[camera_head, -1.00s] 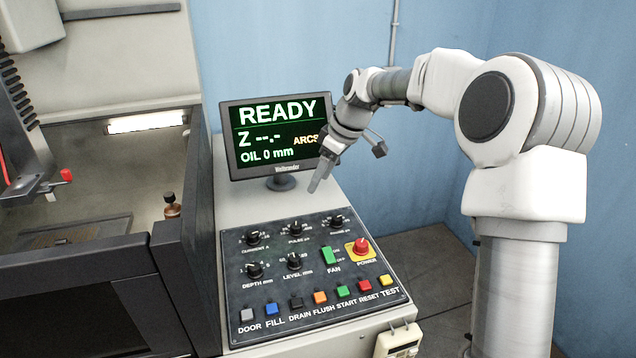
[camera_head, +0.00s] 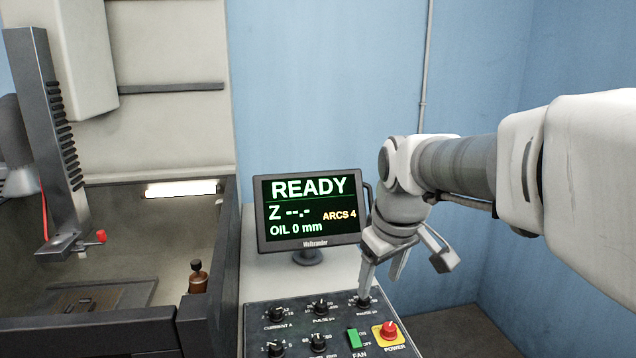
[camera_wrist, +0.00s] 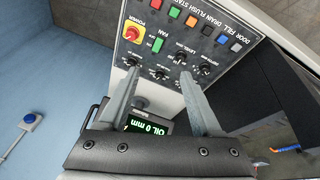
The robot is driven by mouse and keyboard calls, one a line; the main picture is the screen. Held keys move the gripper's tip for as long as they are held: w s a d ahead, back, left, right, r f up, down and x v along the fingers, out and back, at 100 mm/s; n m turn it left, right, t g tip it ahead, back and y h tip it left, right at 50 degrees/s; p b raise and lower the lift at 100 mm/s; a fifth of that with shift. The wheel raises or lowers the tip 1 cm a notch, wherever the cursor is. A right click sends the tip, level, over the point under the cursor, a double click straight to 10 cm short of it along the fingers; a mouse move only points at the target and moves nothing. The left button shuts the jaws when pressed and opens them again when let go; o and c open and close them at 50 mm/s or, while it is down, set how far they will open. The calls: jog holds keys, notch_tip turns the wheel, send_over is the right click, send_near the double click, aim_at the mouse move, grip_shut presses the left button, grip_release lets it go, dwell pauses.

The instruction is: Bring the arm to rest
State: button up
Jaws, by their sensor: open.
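My gripper (camera_head: 382,284) hangs at the end of my arm, fingers pointing down, just right of the monitor and above the back right part of the control panel. Its fingers are apart and nothing is between them. In the wrist view my gripper (camera_wrist: 158,88) shows two spread fingers with the panel beyond them. The monitor (camera_head: 308,212) reads READY, Z --.-, ARCS 4 and OIL 0 mm. The control panel (camera_head: 290,332) carries black knobs, a green fan switch (camera_head: 354,338) and a red power button (camera_head: 389,330) on a yellow plate. Contact between fingertips and panel cannot be told.
The machine tank (camera_head: 110,325) stands at left with a brown bottle (camera_head: 197,280) and a red-tipped lever (camera_head: 101,236) inside. A blue button box (camera_wrist: 30,119) shows on the wall in the wrist view. The room right of the panel looks clear down to the floor.

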jog(key=s+d+f+m+t, duration=0.1)
jog(key=s+d+m, duration=0.1)
jog(key=s, duration=0.7)
jog(key=s+d+f+m, duration=0.1)
jog(key=s+m, duration=0.3)
jog(key=s, duration=0.4)
jog(key=shift+s+d+f+t, duration=0.15)
jog(key=shift+s+d+t, duration=0.2)
jog(key=shift+d+t, duration=0.1)
